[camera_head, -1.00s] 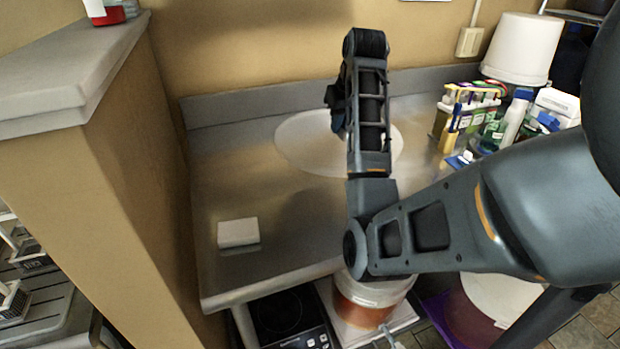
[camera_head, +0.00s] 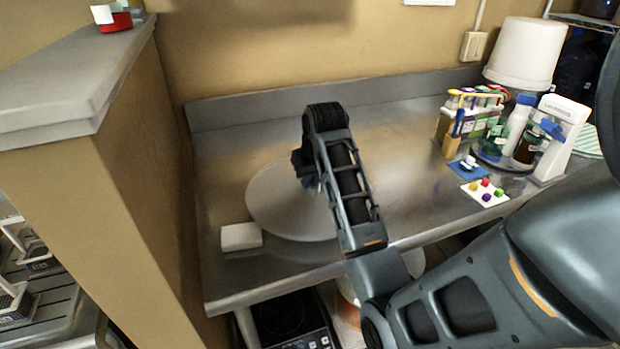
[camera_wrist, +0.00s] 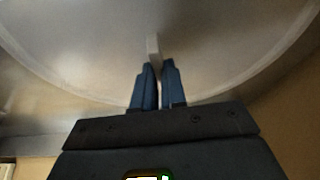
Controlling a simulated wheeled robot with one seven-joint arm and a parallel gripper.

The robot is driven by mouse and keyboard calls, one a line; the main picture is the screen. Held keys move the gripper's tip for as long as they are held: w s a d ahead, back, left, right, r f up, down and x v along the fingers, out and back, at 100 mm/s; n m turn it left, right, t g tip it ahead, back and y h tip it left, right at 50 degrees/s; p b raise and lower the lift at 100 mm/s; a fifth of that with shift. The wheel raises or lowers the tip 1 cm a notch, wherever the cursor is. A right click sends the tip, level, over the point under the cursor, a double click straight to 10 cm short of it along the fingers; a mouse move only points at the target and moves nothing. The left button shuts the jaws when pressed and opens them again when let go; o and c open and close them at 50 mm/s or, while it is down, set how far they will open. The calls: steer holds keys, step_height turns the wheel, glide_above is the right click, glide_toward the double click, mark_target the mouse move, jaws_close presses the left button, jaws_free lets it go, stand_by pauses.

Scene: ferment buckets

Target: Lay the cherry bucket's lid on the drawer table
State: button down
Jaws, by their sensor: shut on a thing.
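A large round pale lid (camera_head: 276,205) is at the steel table (camera_head: 235,280), left of its middle. In the wrist view the lid (camera_wrist: 90,45) fills most of the picture, with a small upright grip (camera_wrist: 153,48) on it. My gripper (camera_wrist: 158,75) has its blue fingers closed on that grip. In the head view my gripper (camera_head: 308,178) is over the lid and partly hidden by my arm. I cannot tell whether the lid touches the table top. A bucket (camera_head: 348,310) below the front edge is mostly hidden by my arm.
A small white block (camera_head: 241,237) sits close by the lid's front left edge. Bottles and a rack (camera_head: 475,115), a white card with coloured pieces (camera_head: 484,192) and an upturned white bucket (camera_head: 523,55) stand at the right. A wall (camera_head: 150,190) bounds the left.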

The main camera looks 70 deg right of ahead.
steer(key=shift+f, duration=0.2)
steer(key=shift+f, duration=0.45)
steer(key=c, duration=1.2)
jaws_free()
